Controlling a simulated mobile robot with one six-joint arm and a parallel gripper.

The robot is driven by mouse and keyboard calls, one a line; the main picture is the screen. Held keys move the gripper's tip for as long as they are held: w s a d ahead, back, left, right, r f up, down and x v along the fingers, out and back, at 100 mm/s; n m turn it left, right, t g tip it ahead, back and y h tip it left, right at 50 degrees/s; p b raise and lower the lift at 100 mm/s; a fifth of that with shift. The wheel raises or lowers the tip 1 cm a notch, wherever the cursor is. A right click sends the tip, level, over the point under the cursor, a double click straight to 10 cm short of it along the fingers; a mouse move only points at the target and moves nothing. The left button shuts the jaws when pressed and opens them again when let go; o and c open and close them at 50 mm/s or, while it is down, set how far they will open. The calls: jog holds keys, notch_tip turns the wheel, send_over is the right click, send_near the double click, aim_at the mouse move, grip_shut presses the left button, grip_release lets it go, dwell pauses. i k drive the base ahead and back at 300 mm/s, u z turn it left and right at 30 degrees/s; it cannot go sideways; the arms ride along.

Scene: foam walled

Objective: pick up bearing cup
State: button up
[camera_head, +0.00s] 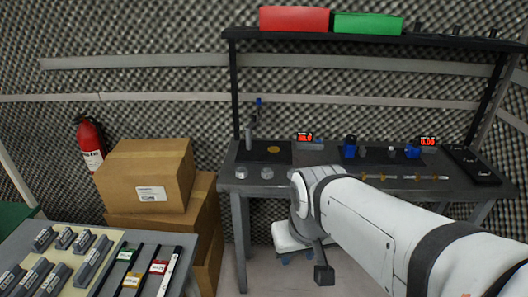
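Two small silver round cups stand on the left front part of the dark workbench (330,178), a left one (241,172) and a right one (266,173). Either may be the bearing cup; they are too small to tell. My white arm reaches in from the lower right. At its end a dark piece, which seems to be my gripper (324,274), hangs below and in front of the bench edge, apart from the cups. Its fingers cannot be made out, and nothing is seen held in it.
The bench also holds a stand, blue devices, red displays and several brass pieces (405,177). A shelf above carries a red bin (294,18) and a green bin (367,23). Cardboard boxes (146,172) stand left; a tool table (192,243) is lower left.

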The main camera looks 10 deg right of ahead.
aim_at(292, 170)
jog(key=z, duration=0.05)
jog(key=i, duration=0.9)
jog(key=u, duration=0.05)
